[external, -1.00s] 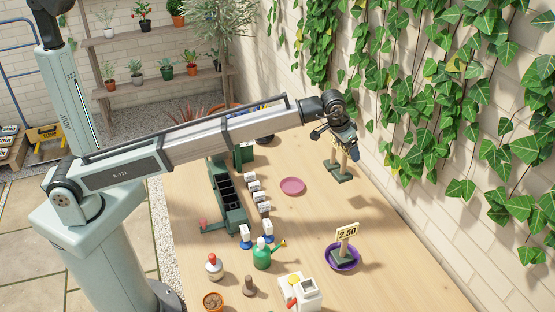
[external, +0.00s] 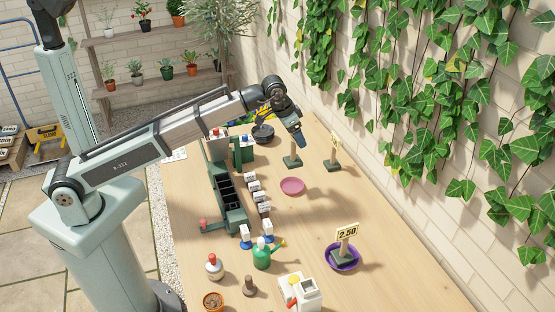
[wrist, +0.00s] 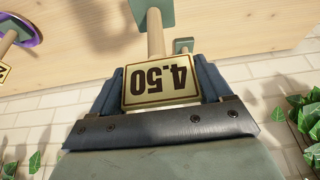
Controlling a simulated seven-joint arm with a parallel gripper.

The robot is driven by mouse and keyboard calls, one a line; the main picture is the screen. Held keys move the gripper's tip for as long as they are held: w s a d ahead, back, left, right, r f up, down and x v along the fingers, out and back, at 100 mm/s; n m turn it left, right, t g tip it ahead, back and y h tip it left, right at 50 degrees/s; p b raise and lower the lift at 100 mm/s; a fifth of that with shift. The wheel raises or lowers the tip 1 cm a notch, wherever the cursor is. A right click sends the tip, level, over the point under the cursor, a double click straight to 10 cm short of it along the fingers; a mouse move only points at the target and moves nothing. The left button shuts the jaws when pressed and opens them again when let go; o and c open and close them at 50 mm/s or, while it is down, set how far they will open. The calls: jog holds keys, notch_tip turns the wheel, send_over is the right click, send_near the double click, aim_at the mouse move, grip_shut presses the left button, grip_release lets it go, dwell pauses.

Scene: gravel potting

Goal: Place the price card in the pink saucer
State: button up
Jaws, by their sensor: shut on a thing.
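My gripper (external: 298,142) is shut on a price card (wrist: 163,80) that reads 4.50. The card appears upside down between the fingers in the wrist view, its post running to a green base (wrist: 153,12). In the external view the held card's base (external: 292,161) hangs just behind the pink saucer (external: 292,187), apart from it; the height above the table is hard to tell. The pink saucer looks empty and does not show in the wrist view.
Another card (external: 334,160) stands to the right, near the ivy wall. A 2.50 card (external: 347,232) stands in a purple saucer (external: 328,259) nearer the front. A green rack (external: 237,220), small white-topped items and a green watering can (external: 262,257) lie left.

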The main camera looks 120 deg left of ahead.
aim_at(296, 159)
jog(key=shift+f, duration=5.05)
jog(key=o, duration=1.5)
jog(key=shift+r, duration=0.55)
jog(key=v, duration=1.2)
